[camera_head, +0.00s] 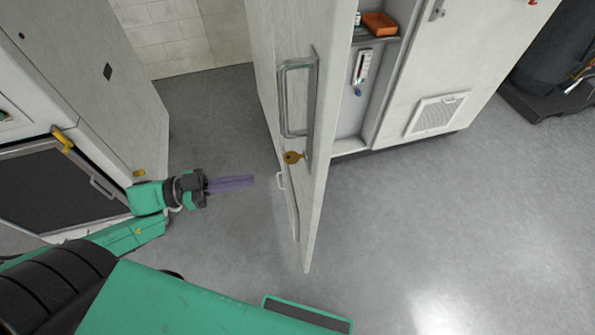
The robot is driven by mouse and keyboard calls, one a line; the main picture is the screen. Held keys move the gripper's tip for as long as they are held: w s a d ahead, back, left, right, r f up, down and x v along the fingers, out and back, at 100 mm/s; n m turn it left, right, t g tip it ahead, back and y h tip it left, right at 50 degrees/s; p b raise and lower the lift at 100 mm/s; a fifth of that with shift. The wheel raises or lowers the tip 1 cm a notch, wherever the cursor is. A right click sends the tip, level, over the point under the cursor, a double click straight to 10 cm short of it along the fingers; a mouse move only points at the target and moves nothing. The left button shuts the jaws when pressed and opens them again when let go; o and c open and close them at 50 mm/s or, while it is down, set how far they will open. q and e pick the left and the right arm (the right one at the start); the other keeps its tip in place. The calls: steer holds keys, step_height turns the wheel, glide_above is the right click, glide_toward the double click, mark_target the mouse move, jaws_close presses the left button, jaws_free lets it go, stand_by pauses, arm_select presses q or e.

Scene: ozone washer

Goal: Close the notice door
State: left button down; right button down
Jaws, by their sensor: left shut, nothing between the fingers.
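The notice door (335,110) is a tall pale cabinet door standing open, seen nearly edge-on in the middle of the head view. It has a metal pull handle (297,98) with a brass key or knob (292,157) below it on its left face. My left gripper (250,181) is shut and empty, pointing right. In the picture it lies just left of the door's lower part; a gap of floor shows between them. My right gripper is not in view.
The open cabinet interior (365,90) shows right of the door, with an orange tray (380,23) on a shelf. A vented panel (437,113) is farther right. A white cabinet with a dark panel (65,190) stands at left. Grey floor (450,220) is clear at right.

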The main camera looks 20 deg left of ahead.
mark_target(306, 170)
arm_select(q)
steer(key=x, duration=1)
steer(key=shift+w+d+r+p, duration=0.15)
steer(key=shift+w+d+p, duration=0.05)
steer(key=shift+p, duration=0.1)
steer(key=shift+w+d, duration=0.2)
steer(key=shift+d, duration=0.3)
